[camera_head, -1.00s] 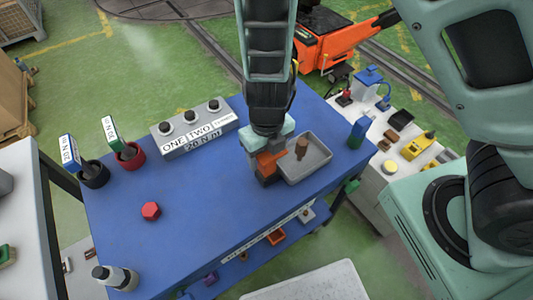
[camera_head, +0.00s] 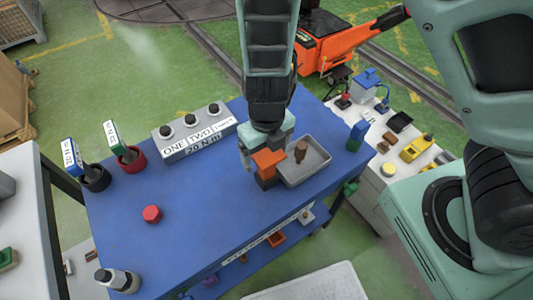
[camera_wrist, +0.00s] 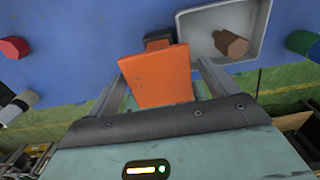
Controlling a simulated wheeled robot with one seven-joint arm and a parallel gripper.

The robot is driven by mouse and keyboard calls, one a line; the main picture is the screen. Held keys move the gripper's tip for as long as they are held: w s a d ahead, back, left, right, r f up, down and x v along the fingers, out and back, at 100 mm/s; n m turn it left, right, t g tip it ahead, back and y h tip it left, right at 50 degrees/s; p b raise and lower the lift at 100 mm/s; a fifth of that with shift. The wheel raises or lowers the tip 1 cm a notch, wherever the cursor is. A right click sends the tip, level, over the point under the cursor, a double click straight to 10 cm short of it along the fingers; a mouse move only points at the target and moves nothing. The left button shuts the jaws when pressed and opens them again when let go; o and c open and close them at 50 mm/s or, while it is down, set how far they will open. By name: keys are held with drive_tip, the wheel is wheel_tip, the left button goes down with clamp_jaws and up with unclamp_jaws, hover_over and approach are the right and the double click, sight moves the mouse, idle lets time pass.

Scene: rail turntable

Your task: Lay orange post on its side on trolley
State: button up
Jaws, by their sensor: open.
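The orange post (camera_head: 268,163) shows in the head view on the blue trolley top (camera_head: 200,235), just left of the grey tray. It has an orange block and a dark end; I cannot tell surely whether it stands or lies. My gripper (camera_head: 260,160) is open over it, with one finger showing left of the post. In the wrist view, the orange block (camera_wrist: 157,76) sits between the spread fingers of my gripper (camera_wrist: 162,82), with visible gaps at the sides. The dark end (camera_wrist: 159,40) shows beyond it.
The grey tray (camera_head: 318,170) holds a brown peg (camera_head: 300,151), close right of the post. A red hex piece (camera_head: 152,214), a grey button box (camera_head: 183,146), cups with labelled blocks and a bottle (camera_head: 117,280) stand left. The trolley's front middle is clear.

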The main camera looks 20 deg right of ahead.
wheel_tip(320, 180, up, 9)
drive_tip(key=p, duration=0.2)
drive_tip(key=shift+s+r+p, duration=0.1)
drive_tip(key=shift+r+p, duration=0.1)
drive_tip(key=shift+p, duration=0.15)
drive_tip(key=shift+s+a+r+n, duration=0.1)
drive_tip(key=shift+s+r+n, duration=0.1)
drive_tip(key=shift+n, duration=0.4)
drive_tip(key=s+d+r+m, duration=0.1)
drive_tip(key=s+r+m, duration=0.5)
drive_tip(key=m, duration=1)
drive_tip(key=s+d+r+m, duration=0.1)
drive_tip(key=s+r+m, duration=0.5)
drive_tip(key=m, duration=1)
drive_tip(key=shift+s+r+m+y, duration=0.15)
drive_tip(key=shift+m+y, duration=0.15)
